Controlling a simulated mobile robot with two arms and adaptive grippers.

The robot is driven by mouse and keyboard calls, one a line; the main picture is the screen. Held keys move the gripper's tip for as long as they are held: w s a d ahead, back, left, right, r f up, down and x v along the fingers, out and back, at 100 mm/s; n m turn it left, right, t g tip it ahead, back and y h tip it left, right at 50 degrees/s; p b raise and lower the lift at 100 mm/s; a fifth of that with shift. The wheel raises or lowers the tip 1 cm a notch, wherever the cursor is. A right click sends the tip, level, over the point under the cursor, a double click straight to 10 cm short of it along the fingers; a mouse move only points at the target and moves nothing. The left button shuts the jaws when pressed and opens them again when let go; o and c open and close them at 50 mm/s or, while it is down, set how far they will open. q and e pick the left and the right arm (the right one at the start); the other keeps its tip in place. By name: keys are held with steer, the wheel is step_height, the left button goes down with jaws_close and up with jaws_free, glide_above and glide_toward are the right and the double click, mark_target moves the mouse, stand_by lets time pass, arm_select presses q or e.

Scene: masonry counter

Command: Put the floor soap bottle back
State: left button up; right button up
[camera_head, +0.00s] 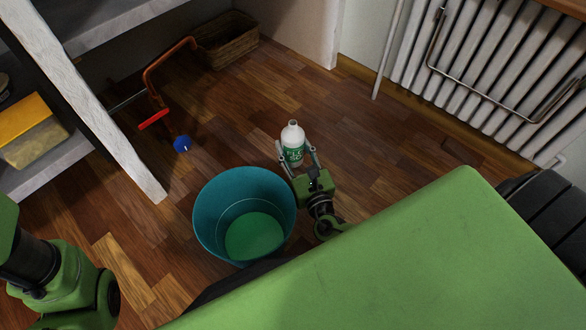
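The floor soap bottle (292,147) is white with a green label and a grey cap. It stands upright on the wooden floor, just behind and right of a teal bucket. My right gripper (295,148) is low at the bottle, with one finger on each side of it. The fingers look spread wide, and I see no clear grip on the bottle. The bottle's lower part is partly hidden by the gripper. My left arm shows at the lower left, but its gripper is out of view.
The teal bucket (205,222) stands close left of my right gripper. A white shelf unit (90,100) is at the left, with a yellow-topped box (30,130). A wicker basket (226,42), red-orange pipe, red item and blue round item (182,144) lie beyond. A radiator (490,60) is at right.

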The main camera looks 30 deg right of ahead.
step_height(320, 180, down, 7)
steer(key=b, duration=0.4)
steer(key=shift+b, duration=0.4)
steer(key=shift+r, duration=0.1)
steer(key=o, duration=1.3)
steer(key=shift+f, duration=0.2)
steer(key=shift+r, duration=0.15)
